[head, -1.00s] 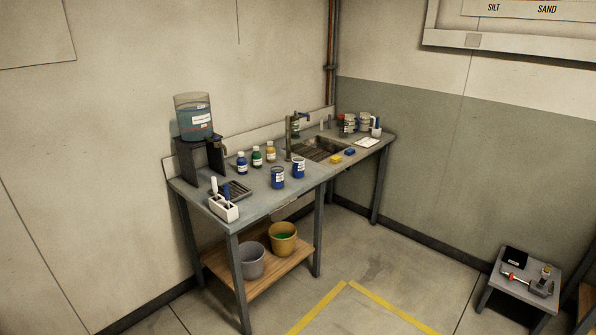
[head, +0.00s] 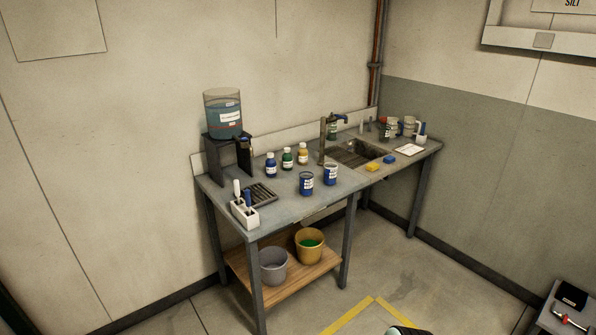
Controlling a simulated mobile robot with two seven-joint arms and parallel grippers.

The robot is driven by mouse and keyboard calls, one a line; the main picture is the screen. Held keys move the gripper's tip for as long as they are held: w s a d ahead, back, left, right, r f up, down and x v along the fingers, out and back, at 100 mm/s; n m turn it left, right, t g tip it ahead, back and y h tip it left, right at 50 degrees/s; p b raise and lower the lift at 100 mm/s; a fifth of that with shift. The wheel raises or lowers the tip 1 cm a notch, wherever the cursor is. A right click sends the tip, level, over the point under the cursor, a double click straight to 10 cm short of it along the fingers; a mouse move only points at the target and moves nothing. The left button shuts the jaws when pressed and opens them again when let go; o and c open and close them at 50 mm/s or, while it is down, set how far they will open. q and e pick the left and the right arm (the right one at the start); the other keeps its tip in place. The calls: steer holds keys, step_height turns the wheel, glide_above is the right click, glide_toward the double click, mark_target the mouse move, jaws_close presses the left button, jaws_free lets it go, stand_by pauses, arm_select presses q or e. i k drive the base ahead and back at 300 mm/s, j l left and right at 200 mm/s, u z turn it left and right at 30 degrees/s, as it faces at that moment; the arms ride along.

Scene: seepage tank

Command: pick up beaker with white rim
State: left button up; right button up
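Two blue beakers with white labels stand upright on the grey workbench (head: 285,209). The left beaker (head: 306,184) is nearer the bench's front edge. The right beaker (head: 330,175) stands just beside it, a little farther back. Both are too small to tell for sure which rim is white. Neither of my grippers is in view. A small dark rounded piece with a pale edge shows at the bottom edge of the picture, and I cannot tell what it is.
Behind the beakers stand several capped bottles (head: 287,159). A water dispenser (head: 223,114) and a white brush holder (head: 244,215) are to the left. Buckets (head: 273,267) sit on the lower shelf. Floor in front is open.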

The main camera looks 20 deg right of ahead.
mark_target(330, 174)
steer(key=i+l+u, duration=0.25)
steer(key=l, duration=0.4)
steer(key=i+l+u, duration=0.15)
steer(key=i+l, duration=0.15)
steer(key=l, duration=0.2)
steer(key=i+l, duration=0.2)
steer(key=l, duration=0.2)
steer(key=i+l+u, duration=0.1)
steer(key=l, duration=0.25)
steer(key=i+l, duration=0.2)
steer(key=l, duration=0.2)
steer(key=i+l, duration=0.15)
steer(key=l, duration=0.25)
steer(key=i+l, duration=0.15)
steer(key=l, duration=0.2)
steer(key=u, duration=0.05)
